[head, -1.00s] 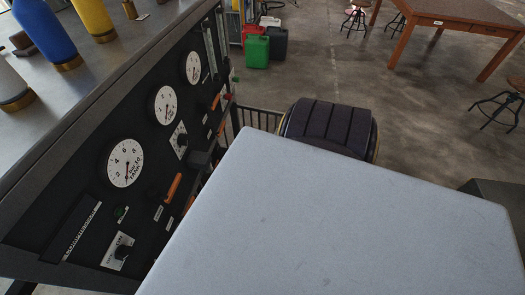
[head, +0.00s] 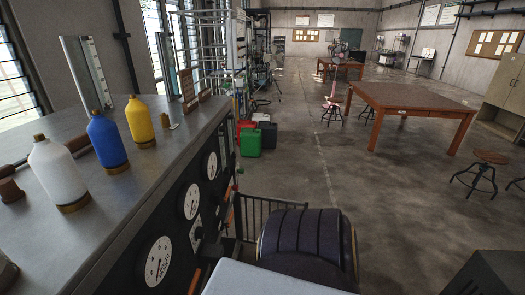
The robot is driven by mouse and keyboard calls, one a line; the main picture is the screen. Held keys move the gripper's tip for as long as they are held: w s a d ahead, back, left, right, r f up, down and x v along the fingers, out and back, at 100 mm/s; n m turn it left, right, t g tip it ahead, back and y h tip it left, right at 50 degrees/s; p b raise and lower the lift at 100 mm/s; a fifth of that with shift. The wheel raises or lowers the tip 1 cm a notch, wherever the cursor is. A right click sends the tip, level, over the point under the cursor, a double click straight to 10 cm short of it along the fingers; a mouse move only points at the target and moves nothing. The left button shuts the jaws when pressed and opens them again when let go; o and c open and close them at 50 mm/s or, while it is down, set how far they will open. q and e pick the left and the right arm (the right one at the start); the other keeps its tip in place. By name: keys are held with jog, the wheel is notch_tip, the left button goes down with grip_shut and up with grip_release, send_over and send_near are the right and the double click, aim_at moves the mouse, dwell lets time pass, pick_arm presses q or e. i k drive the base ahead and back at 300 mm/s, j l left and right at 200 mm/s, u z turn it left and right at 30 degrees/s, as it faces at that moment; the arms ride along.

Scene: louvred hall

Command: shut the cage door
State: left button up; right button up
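I cannot make out a cage door for certain. A low dark barred railing (head: 262,214) stands upright beyond the black gauge panel, partly hidden by a dark ribbed rounded object (head: 303,236). A tall pale metal framework (head: 209,40) stands farther back by the windows; I cannot tell whether it has a door. Neither of my grippers is in view.
A grey bench (head: 108,190) with white (head: 58,172), blue (head: 106,140) and yellow (head: 139,120) bottles fills the left. Green (head: 250,141) and red jerrycans stand beyond. A wooden table (head: 415,105) and stools (head: 482,175) are at right. The middle floor is clear.

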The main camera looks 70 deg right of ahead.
aim_at(238, 195)
jog(key=l, duration=0.5)
jog(key=k+l+u, duration=0.1)
jog(key=l, duration=0.45)
jog(key=k+l, duration=0.1)
jog(key=l, duration=0.4)
jog(key=l+u, duration=0.1)
jog(key=l, duration=0.45)
jog(key=k+l, duration=0.15)
jog(key=l, duration=0.35)
jog(key=k+l+u, duration=0.1)
jog(key=l, duration=0.4)
jog(key=k+l+u, duration=0.1)
jog(key=k+l, duration=0.2)
jog(key=l, duration=0.15)
jog(key=k+l+u, duration=0.1)
jog(key=l, duration=0.35)
jog(key=k+l+u, duration=0.15)
jog(key=k+l, duration=0.2)
jog(key=k+l+u, duration=0.1)
jog(key=k+l, duration=0.2)
jog(key=l, duration=0.2)
jog(key=k+l, duration=0.1)
jog(key=l, duration=0.4)
jog(key=k+l+u, duration=0.1)
jog(key=l, duration=0.4)
jog(key=k+l, duration=0.1)
jog(key=l, duration=0.45)
